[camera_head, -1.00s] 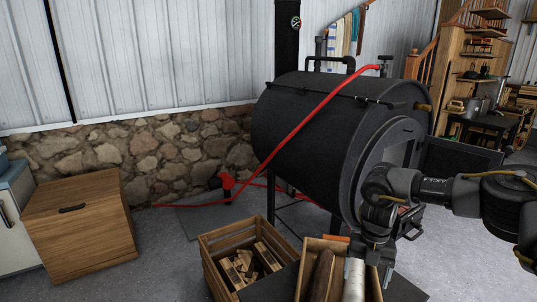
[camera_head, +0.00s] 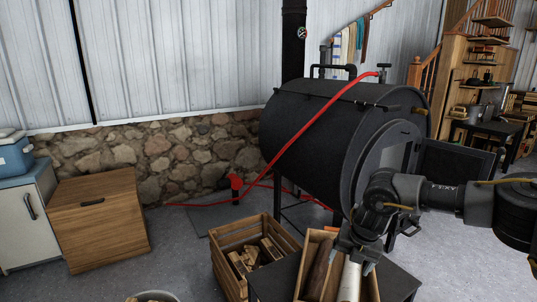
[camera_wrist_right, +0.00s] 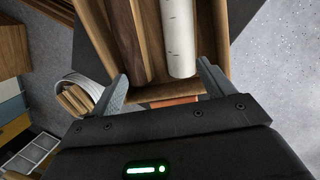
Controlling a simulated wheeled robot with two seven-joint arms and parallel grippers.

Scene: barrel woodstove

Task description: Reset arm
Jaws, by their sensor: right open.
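My right arm comes in from the right in the head view, in front of the black barrel stove (camera_head: 310,125). My right gripper (camera_head: 354,256) points down over a wooden box holding a brown log (camera_head: 318,268) and a white birch log (camera_head: 350,284). In the right wrist view the gripper (camera_wrist_right: 163,80) is open, with its fingers spread and nothing between them that it holds. The brown log (camera_wrist_right: 128,40) and birch log (camera_wrist_right: 179,38) lie in the box beyond the fingertips. My left gripper is not in view.
A slatted crate (camera_head: 228,262) with split wood stands left of the box. A wooden chest (camera_head: 100,222) and a white cabinet (camera_head: 24,222) are at the left. A red bar (camera_head: 310,122) crosses before the stove. Open grey floor (camera_head: 178,262) lies between chest and crate.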

